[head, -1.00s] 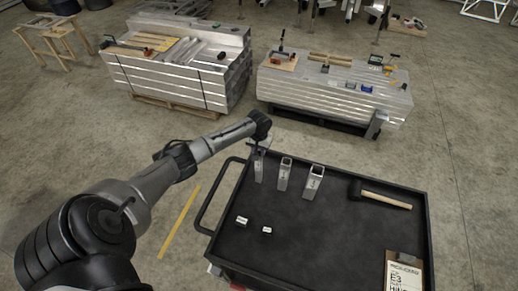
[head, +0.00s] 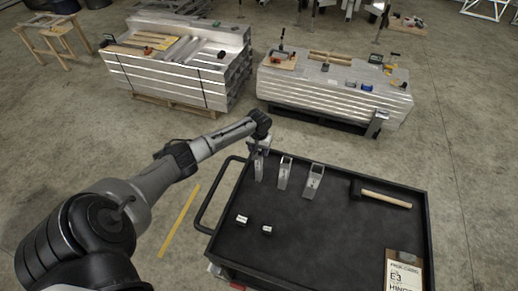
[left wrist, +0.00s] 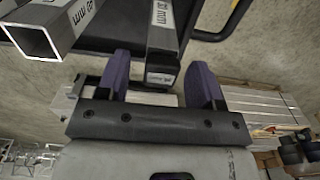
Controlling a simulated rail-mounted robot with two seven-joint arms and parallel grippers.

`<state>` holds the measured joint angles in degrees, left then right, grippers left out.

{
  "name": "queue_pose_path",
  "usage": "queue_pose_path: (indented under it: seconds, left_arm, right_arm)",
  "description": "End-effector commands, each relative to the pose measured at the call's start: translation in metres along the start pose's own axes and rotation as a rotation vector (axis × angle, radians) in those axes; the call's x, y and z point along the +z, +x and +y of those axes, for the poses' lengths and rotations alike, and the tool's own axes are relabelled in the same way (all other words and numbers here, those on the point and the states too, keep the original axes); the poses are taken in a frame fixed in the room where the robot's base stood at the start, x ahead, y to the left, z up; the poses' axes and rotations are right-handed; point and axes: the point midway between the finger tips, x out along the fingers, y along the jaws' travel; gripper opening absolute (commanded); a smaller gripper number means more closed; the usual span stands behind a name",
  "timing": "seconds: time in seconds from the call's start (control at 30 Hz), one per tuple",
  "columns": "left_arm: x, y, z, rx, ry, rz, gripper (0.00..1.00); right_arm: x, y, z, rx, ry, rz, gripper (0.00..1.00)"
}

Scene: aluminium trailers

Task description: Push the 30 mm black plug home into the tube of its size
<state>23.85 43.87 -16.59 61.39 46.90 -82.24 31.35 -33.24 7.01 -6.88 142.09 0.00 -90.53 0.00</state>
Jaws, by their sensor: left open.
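Three upright, square aluminium tubes stand at the back left of the black cart top. My left gripper (head: 262,146) is at the top of the leftmost, slimmest tube (head: 259,170). In the left wrist view its purple fingers (left wrist: 158,80) are apart, one on each side of that tube's end (left wrist: 163,30). The tube's size print is hard to read. Two small dark plugs with pale faces, a left one (head: 242,220) and a right one (head: 267,230), lie on the cart top. My right gripper is not in view.
The middle tube (head: 285,174) and the widest tube (head: 313,183) stand close to the right. One neighbour (left wrist: 35,38) shows an open, hollow end in the wrist view. A mallet (head: 385,198) and a clipboard (head: 403,270) lie at the right. The cart's middle is clear.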

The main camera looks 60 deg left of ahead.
Motion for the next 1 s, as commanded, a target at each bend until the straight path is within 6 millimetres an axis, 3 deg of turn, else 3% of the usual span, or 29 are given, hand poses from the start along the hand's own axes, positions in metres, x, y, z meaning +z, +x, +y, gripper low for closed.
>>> queue_pose_path:
  seconds: [0.23, 0.7, 1.0]
  left_arm:
    - [-0.001, -0.015, 0.0, 0.001, 0.001, 0.002, 0.61]
    - [-0.001, -0.103, 0.0, 0.0, 0.001, 0.003, 0.61]
    - [0.0, -0.133, 0.0, 0.001, 0.0, 0.001, 0.61]
  right_arm:
    - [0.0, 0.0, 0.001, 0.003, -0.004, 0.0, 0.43]
    - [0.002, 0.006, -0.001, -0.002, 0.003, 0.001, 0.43]
    - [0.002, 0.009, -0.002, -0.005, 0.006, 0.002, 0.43]
